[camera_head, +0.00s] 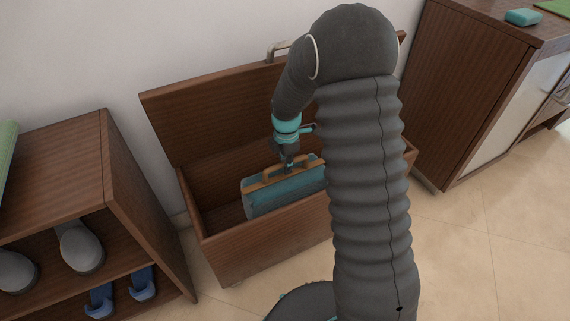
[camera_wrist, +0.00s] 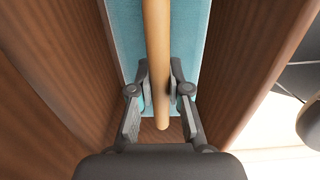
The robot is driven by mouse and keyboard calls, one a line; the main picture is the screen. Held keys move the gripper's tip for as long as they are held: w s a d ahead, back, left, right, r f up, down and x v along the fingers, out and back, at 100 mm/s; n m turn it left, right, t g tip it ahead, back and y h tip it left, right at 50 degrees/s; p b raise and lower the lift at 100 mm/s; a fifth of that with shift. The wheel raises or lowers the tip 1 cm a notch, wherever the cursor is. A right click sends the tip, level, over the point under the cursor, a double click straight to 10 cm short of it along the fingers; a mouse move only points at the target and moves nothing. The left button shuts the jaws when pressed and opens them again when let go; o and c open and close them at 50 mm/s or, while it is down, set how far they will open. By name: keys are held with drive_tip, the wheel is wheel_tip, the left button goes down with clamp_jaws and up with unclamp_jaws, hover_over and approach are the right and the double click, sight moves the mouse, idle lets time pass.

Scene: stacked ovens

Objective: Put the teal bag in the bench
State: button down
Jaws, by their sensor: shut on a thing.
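The teal bag (camera_head: 268,197) has a tan handle strip along its top and sits inside the open wooden bench (camera_head: 265,252), between its walls. In the camera_head view my gripper (camera_head: 289,168) is at the bag's top, and my arm hides the bag's right end. In the camera_wrist view my gripper (camera_wrist: 159,92) is shut on the tan handle of the teal bag (camera_wrist: 185,45), one finger on each side. Bench walls show on both sides there. I cannot tell whether the bag touches the bench floor.
The bench lid (camera_head: 215,105) stands raised at the back, near the wall. A wooden shelf (camera_head: 140,215) with grey shoes (camera_head: 80,247) and blue sandals (camera_head: 142,283) is at the left. A wooden cabinet (camera_head: 470,85) with a small teal box (camera_head: 523,17) on top stands at the right.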

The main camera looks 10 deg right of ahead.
drive_tip(key=shift+f+b, duration=0.45)
drive_tip(key=shift+f, duration=0.15)
drive_tip(key=c, duration=1.1)
unclamp_jaws()
drive_tip(key=shift+r, duration=0.1)
wheel_tip(320, 180, up, 13)
drive_tip(key=p, duration=0.2)
drive_tip(key=s+d+r+m+t, duration=0.3)
drive_tip(key=s+r+m, duration=0.6)
drive_tip(key=s+r, duration=0.3)
drive_tip(key=s+r+m+t, duration=0.1)
drive_tip(key=s+m, duration=0.3)
drive_tip(key=s, duration=0.1)
drive_tip(key=s+d+m, duration=0.1)
drive_tip(key=s+m, duration=0.3)
drive_tip(key=s, duration=0.2)
drive_tip(key=s+d+r+m+t, duration=0.1)
drive_tip(key=s+m, duration=0.3)
drive_tip(key=s, duration=0.1)
drive_tip(key=shift+s+d+r+m+t, duration=0.25)
drive_tip(key=shift+s+r+m+t, duration=0.05)
drive_tip(key=shift+r, duration=0.05)
